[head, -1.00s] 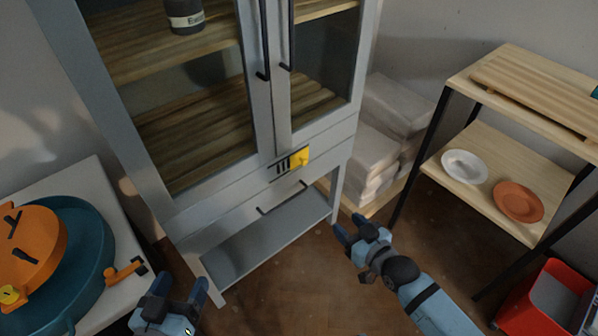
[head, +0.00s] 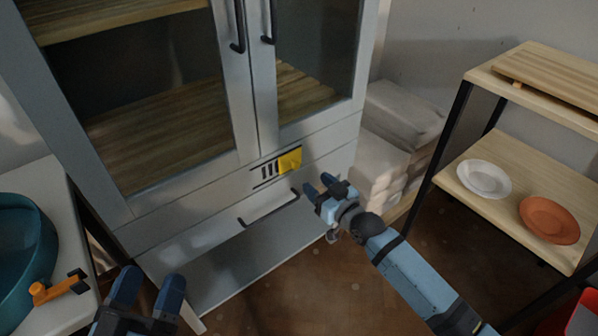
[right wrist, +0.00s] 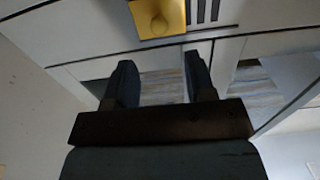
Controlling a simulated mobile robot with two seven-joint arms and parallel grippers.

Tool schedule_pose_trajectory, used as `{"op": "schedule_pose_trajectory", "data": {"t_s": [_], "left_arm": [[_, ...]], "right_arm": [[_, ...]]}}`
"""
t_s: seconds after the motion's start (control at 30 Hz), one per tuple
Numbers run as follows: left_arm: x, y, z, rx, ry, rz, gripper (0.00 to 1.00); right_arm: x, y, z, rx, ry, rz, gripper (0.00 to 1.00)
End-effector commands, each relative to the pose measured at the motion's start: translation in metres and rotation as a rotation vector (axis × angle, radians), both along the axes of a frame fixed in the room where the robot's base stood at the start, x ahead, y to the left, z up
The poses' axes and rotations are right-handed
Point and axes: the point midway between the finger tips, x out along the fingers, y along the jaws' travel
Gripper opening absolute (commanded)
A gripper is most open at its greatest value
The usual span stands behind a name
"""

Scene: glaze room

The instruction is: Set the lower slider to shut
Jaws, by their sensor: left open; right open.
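A yellow slider plate (head: 290,160) with a small knob sits on the grey cabinet's front, below the glass doors. Dark slots (head: 268,170) show uncovered to its left. In the right wrist view the yellow slider (right wrist: 158,17) is at the top edge, partly cut off, its slots to the right. No other slider is in view. My right gripper (head: 318,184) is open and empty, below and right of the slider, apart from it. Its open fingers (right wrist: 158,72) also show in the right wrist view. My left gripper (head: 150,280) is open and empty at lower left.
A drawer handle (head: 270,208) sticks out below the slider, and black door handles (head: 239,30) hang above. A wooden shelf with a white plate (head: 484,179) and an orange plate (head: 549,220) stands right. A teal basin (head: 22,245) is at left. Stacked bags (head: 400,115) lie beside the cabinet.

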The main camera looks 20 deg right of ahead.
Motion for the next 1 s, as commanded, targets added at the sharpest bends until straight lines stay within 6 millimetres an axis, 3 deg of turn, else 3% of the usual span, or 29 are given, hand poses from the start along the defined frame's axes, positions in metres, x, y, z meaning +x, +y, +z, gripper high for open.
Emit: {"op": "schedule_pose_trajectory", "data": {"t_s": [0.1, 0.33, 0.5, 0.8, 0.87, 1.0], "left_arm": [[0.001, -0.001, -0.012, 0.009, 0.022, -0.009, 0.70], [0.003, -0.003, -0.029, 0.034, 0.074, -0.024, 0.70], [0.003, -0.003, -0.033, 0.043, 0.092, -0.029, 0.70], [0.003, -0.003, -0.034, 0.045, 0.097, -0.030, 0.70], [0.003, -0.003, -0.034, 0.045, 0.097, -0.030, 0.70], [0.003, -0.003, -0.034, 0.045, 0.097, -0.030, 0.70]], "right_arm": [[0.026, 0.009, -0.002, 0.001, -0.003, -0.001, 0.50], [0.061, 0.021, -0.002, 0.000, -0.002, -0.001, 0.50], [0.072, 0.026, -0.001, -0.001, 0.000, -0.001, 0.50], [0.074, 0.027, 0.000, -0.001, 0.001, -0.001, 0.50], [0.074, 0.026, 0.000, -0.001, 0.001, -0.001, 0.39], [0.074, 0.026, 0.000, -0.001, 0.001, -0.001, 0.06]]}}
